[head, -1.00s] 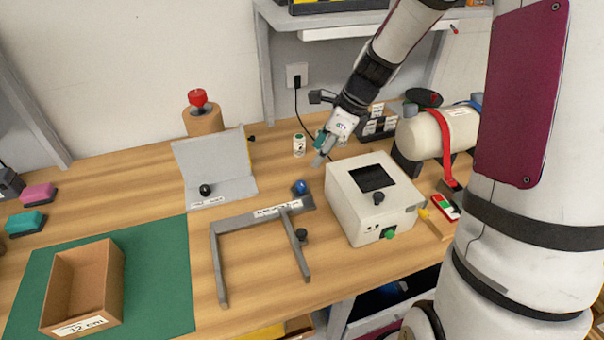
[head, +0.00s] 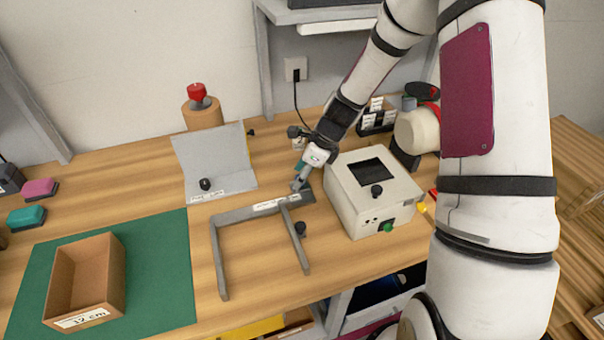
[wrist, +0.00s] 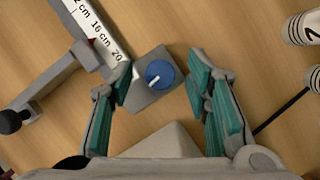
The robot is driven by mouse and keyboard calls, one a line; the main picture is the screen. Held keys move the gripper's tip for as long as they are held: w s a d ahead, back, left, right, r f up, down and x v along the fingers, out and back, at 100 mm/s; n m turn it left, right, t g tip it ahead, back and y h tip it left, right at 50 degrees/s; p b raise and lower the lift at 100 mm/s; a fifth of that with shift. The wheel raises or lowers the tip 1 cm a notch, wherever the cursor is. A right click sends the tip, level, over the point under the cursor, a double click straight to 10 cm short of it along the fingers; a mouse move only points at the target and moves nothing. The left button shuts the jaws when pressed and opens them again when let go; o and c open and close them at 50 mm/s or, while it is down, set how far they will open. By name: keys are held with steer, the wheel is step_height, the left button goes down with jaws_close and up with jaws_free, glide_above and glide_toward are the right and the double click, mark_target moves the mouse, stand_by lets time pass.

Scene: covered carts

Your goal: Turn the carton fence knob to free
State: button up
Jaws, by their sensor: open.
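The carton fence (head: 265,208) is a grey U-shaped frame with a labelled scale, lying on the wooden table in the head view. Its blue round knob (wrist: 159,75) with a white pointer line sits on a grey block at the end of the scale in the wrist view. My gripper (wrist: 160,88) is open, with teal-padded fingers on either side of the knob, apart from it. In the head view my gripper (head: 299,183) is over the fence's right end and hides the knob. The wording beside the knob cannot be read.
A white box (head: 372,205) with a dark screen and black knob stands close to the right of my gripper. A grey angled stand (head: 215,160) is at the left. An open carton (head: 115,275) lies on a green mat (head: 165,270). A black fence knob (wrist: 10,121) juts out.

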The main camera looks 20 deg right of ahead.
jaws_close()
